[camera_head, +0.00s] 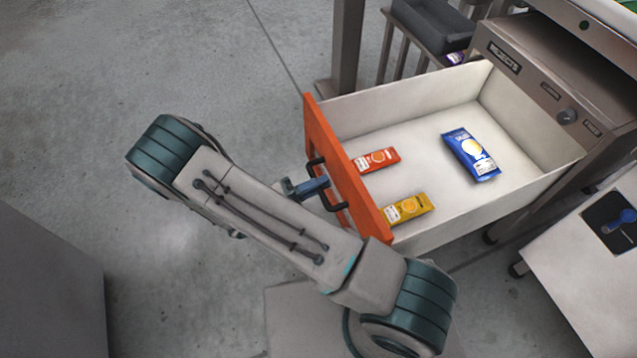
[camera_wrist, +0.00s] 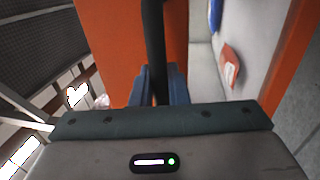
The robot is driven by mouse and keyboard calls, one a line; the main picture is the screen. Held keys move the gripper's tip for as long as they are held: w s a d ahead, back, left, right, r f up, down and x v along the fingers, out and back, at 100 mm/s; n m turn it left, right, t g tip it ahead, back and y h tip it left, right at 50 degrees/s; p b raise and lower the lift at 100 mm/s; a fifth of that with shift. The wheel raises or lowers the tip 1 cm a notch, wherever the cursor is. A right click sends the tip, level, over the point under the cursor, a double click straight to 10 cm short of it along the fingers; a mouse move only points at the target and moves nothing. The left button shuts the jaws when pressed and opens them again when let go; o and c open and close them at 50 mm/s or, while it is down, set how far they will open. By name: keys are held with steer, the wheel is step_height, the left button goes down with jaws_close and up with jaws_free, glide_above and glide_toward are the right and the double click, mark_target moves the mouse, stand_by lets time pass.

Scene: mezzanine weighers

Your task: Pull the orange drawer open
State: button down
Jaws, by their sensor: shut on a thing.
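The orange drawer (camera_head: 345,172) stands pulled well out of its grey cabinet in the head view, its white inside open to view. Its orange front also shows in the wrist view (camera_wrist: 110,50). A black bar handle (camera_head: 326,186) is fixed across the front; it runs upright in the wrist view (camera_wrist: 154,40). My gripper (camera_head: 312,188) is at the handle, its blue fingers shut around the bar. In the wrist view the fingers (camera_wrist: 158,85) sit on both sides of the handle. Part of the gripper is hidden behind my arm in the head view.
Inside the drawer lie a red packet (camera_head: 377,160), a yellow packet (camera_head: 408,208) and a blue packet (camera_head: 470,155). The cabinet (camera_head: 545,85) has a knob and labels. A white surface (camera_head: 590,260) stands at the lower right.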

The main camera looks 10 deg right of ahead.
steer(key=c, duration=1.5)
jaws_free()
steer(key=p+v, duration=0.2)
steer(key=v, duration=1.2)
steer(key=d+r+m+g+y+p, duration=0.1)
steer(key=d+r+g+y+p, duration=0.3)
steer(key=r, duration=0.6)
steer(key=w+d+r+m+g+y+p, duration=0.1)
steer(key=d+r+g+y+p, duration=0.2)
steer(key=r+p, duration=0.45)
steer(key=d+r+g+y+p, duration=0.2)
steer(key=d+r+y+p, duration=0.15)
steer(key=r, duration=0.85)
steer(key=s+d+r+t+y+p, duration=0.2)
steer(key=r+p, duration=0.3)
steer(key=r, duration=0.4)
steer(key=s+d+r+t+y+p, duration=0.2)
steer(key=s+d+r+y+p, duration=0.1)
steer(key=r, duration=0.6)
steer(key=s+d+r+t+y+p, duration=0.3)
steer(key=r+p, duration=0.4)
steer(key=r, duration=0.3)
steer(key=shift+d+m+y, duration=0.4)
steer(key=shift+d+y, duration=0.15)
steer(key=shift+d, duration=0.45)
